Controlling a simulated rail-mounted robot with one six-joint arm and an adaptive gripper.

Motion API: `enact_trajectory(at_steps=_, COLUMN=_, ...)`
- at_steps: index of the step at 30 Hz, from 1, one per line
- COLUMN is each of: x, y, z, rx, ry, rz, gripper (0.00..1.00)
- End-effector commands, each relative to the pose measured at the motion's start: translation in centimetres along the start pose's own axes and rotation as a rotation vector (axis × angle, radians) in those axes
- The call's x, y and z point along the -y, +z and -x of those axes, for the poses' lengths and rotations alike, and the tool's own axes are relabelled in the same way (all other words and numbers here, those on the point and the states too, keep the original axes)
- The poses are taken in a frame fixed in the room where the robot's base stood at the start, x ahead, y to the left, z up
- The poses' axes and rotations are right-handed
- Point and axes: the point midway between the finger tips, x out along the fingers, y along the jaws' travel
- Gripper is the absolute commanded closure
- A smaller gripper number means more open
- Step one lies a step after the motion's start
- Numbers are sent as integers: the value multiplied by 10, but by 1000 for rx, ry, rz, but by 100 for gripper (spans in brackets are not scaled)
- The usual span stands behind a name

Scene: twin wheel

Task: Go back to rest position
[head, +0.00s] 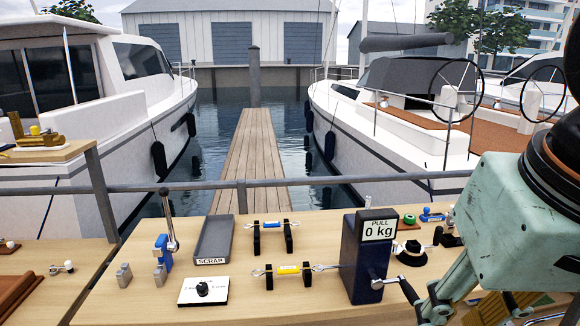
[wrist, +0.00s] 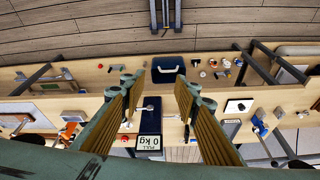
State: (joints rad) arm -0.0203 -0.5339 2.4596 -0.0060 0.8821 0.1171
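My gripper (wrist: 158,84) is open in the wrist view. Its two fingers stand wide apart with yellowish pads, and nothing is held between them. The wrist camera looks down on the wooden bench from above. In the head view, part of my gripper (head: 436,300) shows at the lower right, in front of the bench and right of the dark blue pull gauge (head: 360,290) reading 0 kg. Its fingertips are cut off or hidden there. The gauge also shows between the fingers in the wrist view (wrist: 150,122), below them and apart.
The bench (head: 140,300) holds a grey scrap tray (head: 213,240), two yellow- and blue-marked wire pieces on stands, a blue lever tool (head: 163,254) and a white plate with a black knob (head: 203,290). A railing (head: 330,184) runs behind. Boats flank a wooden dock (head: 252,150) beyond.

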Motion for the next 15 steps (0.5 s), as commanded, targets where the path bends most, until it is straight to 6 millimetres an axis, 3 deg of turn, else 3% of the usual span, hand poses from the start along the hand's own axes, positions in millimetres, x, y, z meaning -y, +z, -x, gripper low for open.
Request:
enact_trajectory(at_steps=6, x=-6, y=25, z=3, rx=-8, ry=2, rz=70, gripper=71)
enact_trajectory(at_steps=15, x=-7, y=33, z=3, rx=-9, ry=3, rz=96, gripper=71)
